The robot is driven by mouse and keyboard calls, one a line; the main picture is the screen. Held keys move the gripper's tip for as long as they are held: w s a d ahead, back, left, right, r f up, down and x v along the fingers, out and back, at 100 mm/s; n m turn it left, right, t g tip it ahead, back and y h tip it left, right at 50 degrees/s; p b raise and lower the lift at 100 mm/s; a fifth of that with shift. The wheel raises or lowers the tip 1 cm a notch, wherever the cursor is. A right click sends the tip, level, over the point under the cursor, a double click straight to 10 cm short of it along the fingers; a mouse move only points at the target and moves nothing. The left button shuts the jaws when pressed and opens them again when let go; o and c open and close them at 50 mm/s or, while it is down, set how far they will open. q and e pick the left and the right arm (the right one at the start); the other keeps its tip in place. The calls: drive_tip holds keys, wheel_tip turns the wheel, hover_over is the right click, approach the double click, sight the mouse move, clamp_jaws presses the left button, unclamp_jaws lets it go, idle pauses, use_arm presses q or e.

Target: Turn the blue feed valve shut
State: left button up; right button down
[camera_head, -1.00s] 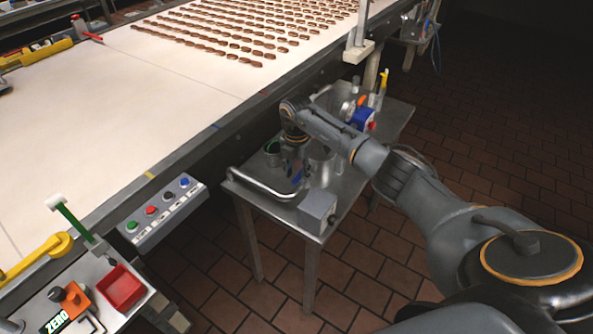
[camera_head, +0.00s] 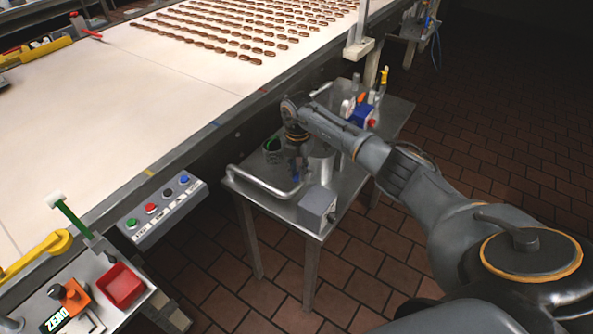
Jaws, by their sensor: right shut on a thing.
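The blue feed valve (camera_head: 296,180) sits on the bent steel pipe (camera_head: 262,182) at the front of the small steel side table. Only a small patch of its blue handle shows, so I cannot tell its angle. My right gripper (camera_head: 298,172) points down over the valve and is shut on its handle; the fingers are small and dark here. My left gripper is not in view.
A grey box (camera_head: 317,207) stands at the table's (camera_head: 350,178) front corner, close to the gripper. A steel pot (camera_head: 322,166) stands just right of it. A blue-and-red part (camera_head: 362,117) is behind. The conveyor (camera_head: 180,85) runs along the left.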

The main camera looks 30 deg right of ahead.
drive_tip(key=shift+s+d+n+b, duration=0.35)
drive_tip(key=shift+d+n+b, duration=1)
drive_tip(key=shift+n, duration=1.45)
drive_tip(key=shift+s+d+n+b, duration=0.35)
drive_tip(key=shift+d+n+b, duration=0.4)
drive_tip(key=shift+n+b, duration=1.55)
drive_tip(key=shift+s+d+n+b, duration=0.35)
drive_tip(key=shift+d+n+b, duration=0.75)
drive_tip(key=shift+n, duration=2.2)
drive_tip(key=shift+r, duration=0.1)
drive_tip(key=c, duration=1.3)
unclamp_jaws()
wheel_tip(320, 180, up, 12)
drive_tip(key=shift+f, duration=0.1)
